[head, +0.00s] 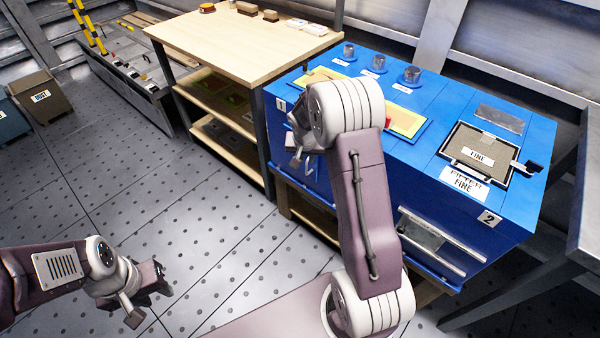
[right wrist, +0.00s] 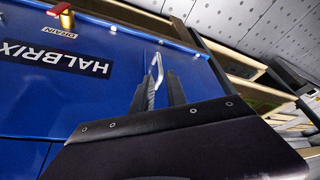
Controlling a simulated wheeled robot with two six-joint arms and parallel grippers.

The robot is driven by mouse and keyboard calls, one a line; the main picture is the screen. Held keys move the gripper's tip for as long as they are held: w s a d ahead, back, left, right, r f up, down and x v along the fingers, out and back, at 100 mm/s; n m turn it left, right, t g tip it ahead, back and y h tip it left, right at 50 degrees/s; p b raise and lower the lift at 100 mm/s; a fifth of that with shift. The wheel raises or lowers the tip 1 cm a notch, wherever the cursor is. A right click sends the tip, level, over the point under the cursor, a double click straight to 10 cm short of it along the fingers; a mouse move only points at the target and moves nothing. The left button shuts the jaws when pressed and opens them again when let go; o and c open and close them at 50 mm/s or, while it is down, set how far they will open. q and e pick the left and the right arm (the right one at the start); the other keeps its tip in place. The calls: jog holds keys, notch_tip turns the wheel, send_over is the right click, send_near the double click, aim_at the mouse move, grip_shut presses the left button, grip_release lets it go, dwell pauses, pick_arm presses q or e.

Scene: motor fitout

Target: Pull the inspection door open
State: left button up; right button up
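The blue machine's front carries the inspection door (right wrist: 95,90), a blue panel with a HALBRIX label; it looks flush with the front. A pale metal handle (right wrist: 158,66) stands on it near the panel's edge in the right wrist view. My right gripper (right wrist: 160,88) is open at the handle, with one finger on each side of the bar; contact cannot be told. In the head view my right gripper (head: 300,150) is at the machine's left front, and my forearm hides much of that front. My left gripper (head: 158,284) is empty over the floor at lower left; its finger gap is unclear.
A brass drain valve (right wrist: 64,14) sticks out beside the DRAIN label. A filter tray (head: 478,155) and several metal parts lie on the machine top. A wooden bench (head: 240,45) stands to the left. The floor (head: 130,190) at left is clear.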

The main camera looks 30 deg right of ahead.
aim_at(307, 164)
jog(key=b+x, duration=0.2)
jog(key=x, duration=0.7)
grip_shut()
dwell(1.3)
